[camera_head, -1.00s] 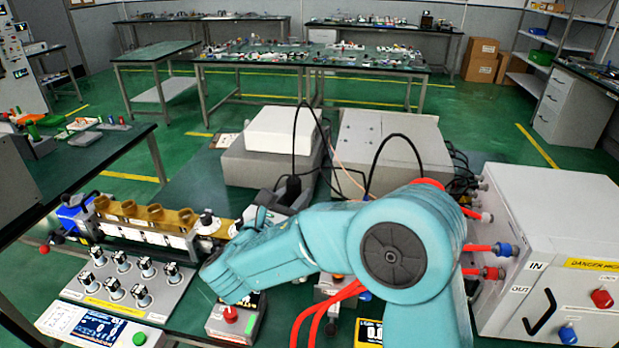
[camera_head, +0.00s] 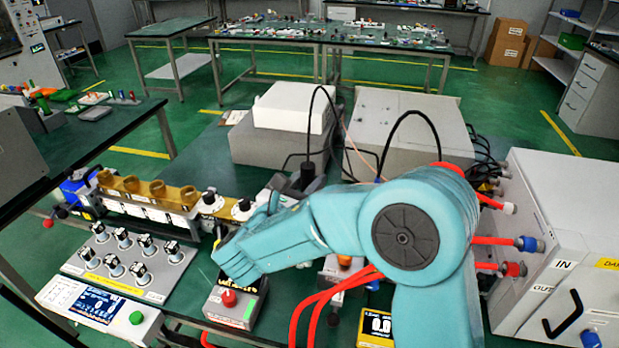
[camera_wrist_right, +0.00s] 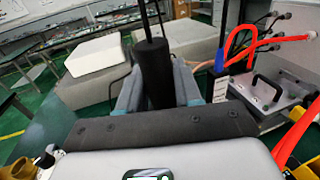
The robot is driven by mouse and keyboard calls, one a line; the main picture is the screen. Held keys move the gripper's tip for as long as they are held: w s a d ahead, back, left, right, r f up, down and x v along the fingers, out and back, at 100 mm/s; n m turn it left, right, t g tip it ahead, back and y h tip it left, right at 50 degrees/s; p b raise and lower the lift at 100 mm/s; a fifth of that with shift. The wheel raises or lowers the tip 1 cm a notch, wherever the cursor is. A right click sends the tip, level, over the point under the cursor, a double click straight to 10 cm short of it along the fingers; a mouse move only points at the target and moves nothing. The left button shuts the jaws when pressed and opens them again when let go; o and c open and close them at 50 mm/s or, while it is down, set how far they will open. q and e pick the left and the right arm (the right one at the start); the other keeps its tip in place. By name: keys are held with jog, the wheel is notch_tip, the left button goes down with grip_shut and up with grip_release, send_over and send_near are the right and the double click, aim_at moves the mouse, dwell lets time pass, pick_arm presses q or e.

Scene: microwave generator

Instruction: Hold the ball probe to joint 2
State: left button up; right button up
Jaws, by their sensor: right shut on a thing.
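My right gripper (camera_head: 290,196) is shut on a black cylindrical handle (camera_head: 308,176) with a black cable rising from its top, apparently the ball probe. In the right wrist view the handle (camera_wrist_right: 154,72) stands between the grey fingers (camera_wrist_right: 157,92). The probe's tip is hidden. The brass waveguide line (camera_head: 145,189), with several round brass parts on top, lies to the left of the gripper. Its lower labels are too small to read, so I cannot tell which joint is joint 2. The probe appears apart from the line's right end. My left gripper is not in view.
A knob panel (camera_head: 130,262), a display box (camera_head: 95,306) and a red-button box (camera_head: 236,300) stand in front of the line. A white box (camera_head: 290,106) and a grey cabinet (camera_head: 410,120) stand behind. A white unit (camera_head: 560,225) with red hoses is at right.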

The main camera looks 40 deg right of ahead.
aim_at(305, 171)
notch_tip(305, 171, down, 4)
jog(key=shift+d+r+b, duration=0.1)
jog(key=shift+d+b, duration=0.05)
jog(key=shift+b, duration=1.05)
jog(key=shift+f+b, duration=0.45)
jog(key=shift+f, duration=0.3)
notch_tip(305, 171, up, 9)
jog(key=p, duration=0.7)
